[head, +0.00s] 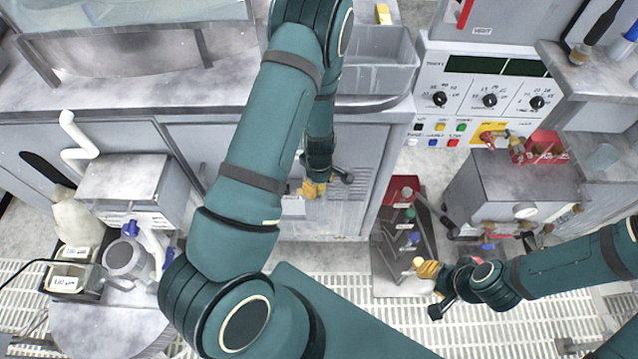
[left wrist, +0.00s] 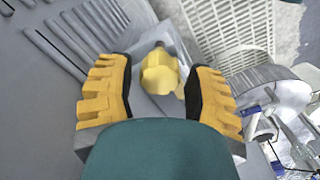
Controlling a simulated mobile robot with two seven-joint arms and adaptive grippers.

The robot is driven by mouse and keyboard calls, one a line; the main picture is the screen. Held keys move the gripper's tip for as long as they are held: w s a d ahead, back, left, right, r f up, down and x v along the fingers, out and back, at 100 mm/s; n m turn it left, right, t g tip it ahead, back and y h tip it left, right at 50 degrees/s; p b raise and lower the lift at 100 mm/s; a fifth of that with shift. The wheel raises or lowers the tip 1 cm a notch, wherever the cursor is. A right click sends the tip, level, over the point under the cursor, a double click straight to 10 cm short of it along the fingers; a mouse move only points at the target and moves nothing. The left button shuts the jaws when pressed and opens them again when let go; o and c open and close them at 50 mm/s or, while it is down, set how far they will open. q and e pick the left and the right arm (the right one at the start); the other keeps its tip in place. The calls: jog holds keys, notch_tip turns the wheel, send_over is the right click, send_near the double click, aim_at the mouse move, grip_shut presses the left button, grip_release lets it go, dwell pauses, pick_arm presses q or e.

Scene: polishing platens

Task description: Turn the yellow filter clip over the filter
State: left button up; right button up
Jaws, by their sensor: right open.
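The yellow filter clip (left wrist: 160,72) shows in the left wrist view, ahead of my left gripper. It sits at a small grey metal housing on the grey cabinet front. My left gripper (left wrist: 161,98) is open, its yellow-padded fingers apart on either side of the clip, with gaps showing. In the head view my left gripper (head: 313,189) is low at the cabinet front, and the clip cannot be told apart from its yellow fingers. I cannot make out the filter separately. My right gripper (head: 428,272) is open and empty at the right, away from the clip.
The cabinet panel (head: 345,190) has vent slots beside my left gripper. A rack with coloured knobs (head: 403,240) stands near my right gripper. A grey metal box (head: 515,190) with fittings is at the right. The floor is white grating.

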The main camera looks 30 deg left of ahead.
aim_at(319, 186)
pick_arm(q)
jog(key=shift+r, duration=0.1)
notch_tip(319, 186, up, 12)
dwell(0.5)
dwell(0.4)
jog(key=s+d+f+m+h, duration=0.1)
jog(key=s+d+f+m, duration=0.1)
jog(key=d+m, duration=0.3)
jog(key=s+d+f+m+t+h, duration=0.1)
jog(key=s+d+f+m, duration=0.2)
jog(key=s+d+m, duration=0.1)
jog(key=s+d+f+m+h, duration=0.2)
jog(key=s+d+m, duration=0.2)
jog(key=d, duration=0.4)
jog(key=shift+d+f+m+t, duration=0.15)
jog(key=shift+f+m+t, duration=0.2)
jog(key=shift+m, duration=0.55)
